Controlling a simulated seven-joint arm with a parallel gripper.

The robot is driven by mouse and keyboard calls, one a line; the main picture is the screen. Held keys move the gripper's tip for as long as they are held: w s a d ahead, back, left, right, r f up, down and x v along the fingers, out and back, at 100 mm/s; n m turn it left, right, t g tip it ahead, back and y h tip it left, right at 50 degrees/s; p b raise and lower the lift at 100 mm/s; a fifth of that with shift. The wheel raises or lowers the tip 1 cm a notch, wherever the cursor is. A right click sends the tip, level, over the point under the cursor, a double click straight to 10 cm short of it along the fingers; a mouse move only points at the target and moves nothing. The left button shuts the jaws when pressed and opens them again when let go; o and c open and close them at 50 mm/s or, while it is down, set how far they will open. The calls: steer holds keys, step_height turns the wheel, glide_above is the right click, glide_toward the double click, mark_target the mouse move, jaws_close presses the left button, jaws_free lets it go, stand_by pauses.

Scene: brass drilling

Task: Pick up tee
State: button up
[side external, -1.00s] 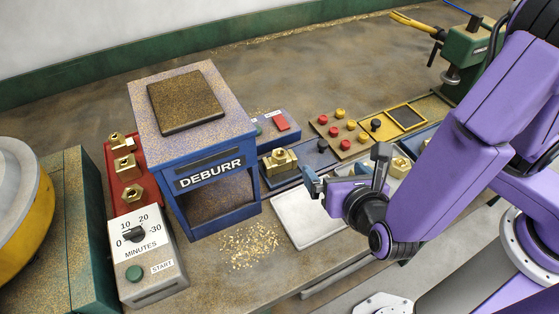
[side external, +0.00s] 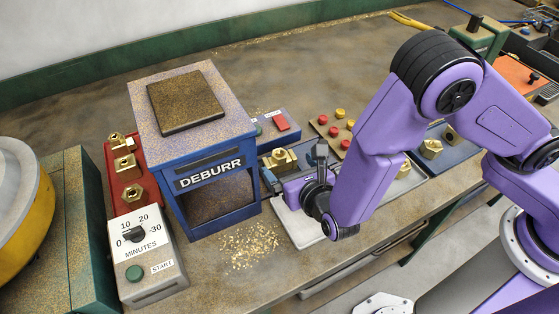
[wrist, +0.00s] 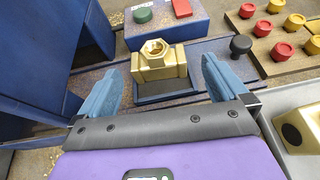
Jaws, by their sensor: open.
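The tee (side external: 281,160) is a brass fitting with a hexagonal port facing up and a horizontal body. It sits on a dark pad in a blue fixture right of the deburr box. In the wrist view the tee (wrist: 160,66) lies ahead of and between the two blue fingers. My gripper (side external: 295,168) is open and empty, close to the tee on its near side. In the wrist view the fingers of my gripper (wrist: 160,80) are spread wider than the tee, and I see no contact.
The blue deburr box (side external: 195,140) stands close left of my gripper. A button box (wrist: 165,22) is behind the tee. A black knob (wrist: 241,46) and a board of red and yellow knobs (wrist: 262,66) are to the right. A pale tray (side external: 297,228) lies below my gripper.

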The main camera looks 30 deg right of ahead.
mark_target(282, 163)
steer(key=shift+a+x, duration=0.2)
steer(key=shift+x, duration=2.85)
steer(key=shift+f, duration=0.1)
steer(key=c, duration=1.3)
